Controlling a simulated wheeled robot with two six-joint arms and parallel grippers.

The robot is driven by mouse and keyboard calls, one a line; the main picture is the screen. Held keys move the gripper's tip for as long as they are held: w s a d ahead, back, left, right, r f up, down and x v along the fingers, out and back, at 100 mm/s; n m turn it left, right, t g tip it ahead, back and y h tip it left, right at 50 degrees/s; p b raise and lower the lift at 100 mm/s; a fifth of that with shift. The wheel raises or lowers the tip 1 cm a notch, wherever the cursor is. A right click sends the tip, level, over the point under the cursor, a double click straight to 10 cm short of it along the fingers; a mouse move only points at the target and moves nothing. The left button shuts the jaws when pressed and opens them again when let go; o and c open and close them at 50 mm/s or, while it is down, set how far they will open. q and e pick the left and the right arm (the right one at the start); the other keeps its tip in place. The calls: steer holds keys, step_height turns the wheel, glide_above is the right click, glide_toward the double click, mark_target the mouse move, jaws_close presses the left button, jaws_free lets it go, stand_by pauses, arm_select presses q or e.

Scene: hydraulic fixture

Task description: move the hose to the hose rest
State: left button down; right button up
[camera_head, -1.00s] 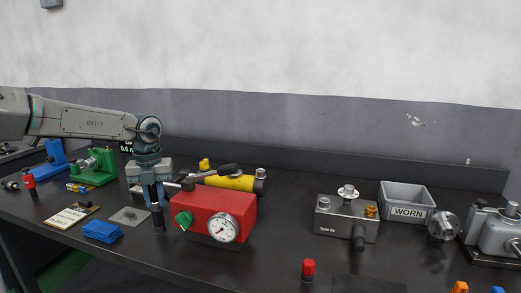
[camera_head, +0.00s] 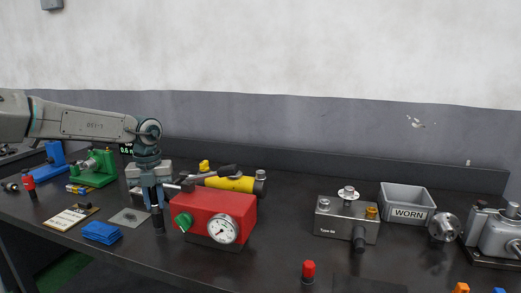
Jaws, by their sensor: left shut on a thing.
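My left gripper (camera_head: 154,198) points down at the left of the red pump (camera_head: 225,207) with the round gauge. It is shut on a short dark upright cylinder (camera_head: 158,222), which looks like the end of the hose. The rest of the hose cannot be made out. The cylinder's lower end is close to the bench top; I cannot tell whether it touches. No hose rest can be clearly picked out. My right gripper is not in view.
A yellow cylinder (camera_head: 230,183) lies behind the pump. A blue cloth stack (camera_head: 102,232) and a clipboard (camera_head: 71,216) lie front left. A grey valve block (camera_head: 345,220), a WORN bin (camera_head: 408,199) and a red-capped piece (camera_head: 308,270) are right. Bench between pump and block is clear.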

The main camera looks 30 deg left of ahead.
arm_select(q)
steer(key=c, duration=1.2)
jaws_free()
